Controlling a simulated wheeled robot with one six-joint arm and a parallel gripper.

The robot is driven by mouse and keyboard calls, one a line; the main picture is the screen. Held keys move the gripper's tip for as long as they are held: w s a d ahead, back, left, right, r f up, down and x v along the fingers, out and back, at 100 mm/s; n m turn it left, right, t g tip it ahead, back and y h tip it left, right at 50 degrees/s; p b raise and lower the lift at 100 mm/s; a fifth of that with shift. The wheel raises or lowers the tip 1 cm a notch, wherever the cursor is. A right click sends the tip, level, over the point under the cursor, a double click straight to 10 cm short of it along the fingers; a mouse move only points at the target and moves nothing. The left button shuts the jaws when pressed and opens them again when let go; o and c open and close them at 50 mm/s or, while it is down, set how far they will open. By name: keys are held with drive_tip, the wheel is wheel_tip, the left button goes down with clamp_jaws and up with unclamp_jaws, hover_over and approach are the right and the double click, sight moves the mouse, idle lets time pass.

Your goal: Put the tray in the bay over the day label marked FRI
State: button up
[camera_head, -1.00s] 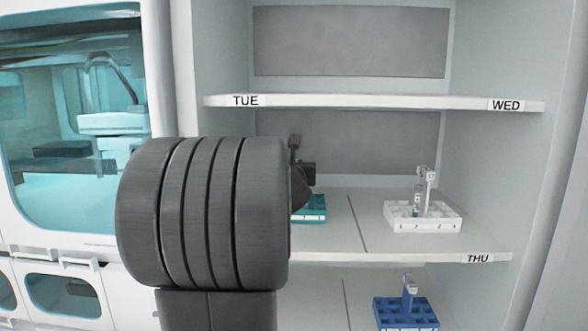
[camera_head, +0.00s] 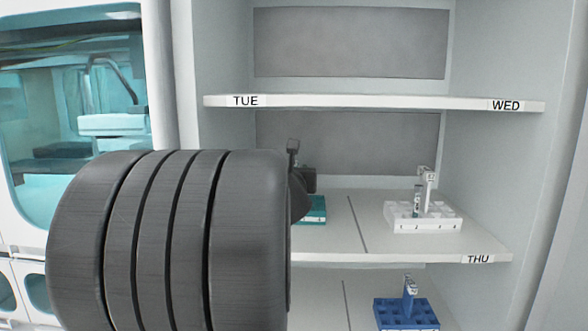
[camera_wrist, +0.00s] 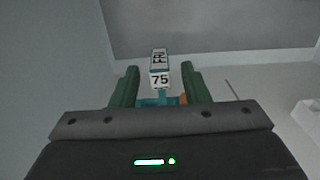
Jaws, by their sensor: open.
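A teal tray (camera_head: 315,210) sits in the left bay of the middle shelf, its left part hidden behind my arm. In the wrist view, its upright handle carries a white tag (camera_wrist: 160,79) reading 75, with sideways letters that look like FRI on top. My gripper (camera_wrist: 160,82) is open, with one green finger on each side of the tag and a visible gap at both sides. The tray's base is mostly hidden below the gripper body. I see no FRI shelf label; the left part of the middle shelf's front edge is hidden by my arm.
A white tray (camera_head: 435,222) with an upright handle stands in the right bay over the THU label (camera_head: 478,259). A blue tray (camera_head: 390,314) stands on the shelf below. The upper shelf (camera_head: 370,102), labelled TUE and WED, looks empty.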

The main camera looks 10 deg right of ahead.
drive_tip(key=v, duration=0.7)
drive_tip(key=shift+p, duration=0.3)
drive_tip(key=x, duration=1.2)
drive_tip(key=shift+r, duration=0.25)
drive_tip(key=shift+s+r+p, duration=0.15)
drive_tip(key=shift+r+p, duration=0.4)
drive_tip(key=shift+p, duration=0.05)
drive_tip(key=shift+f, duration=0.15)
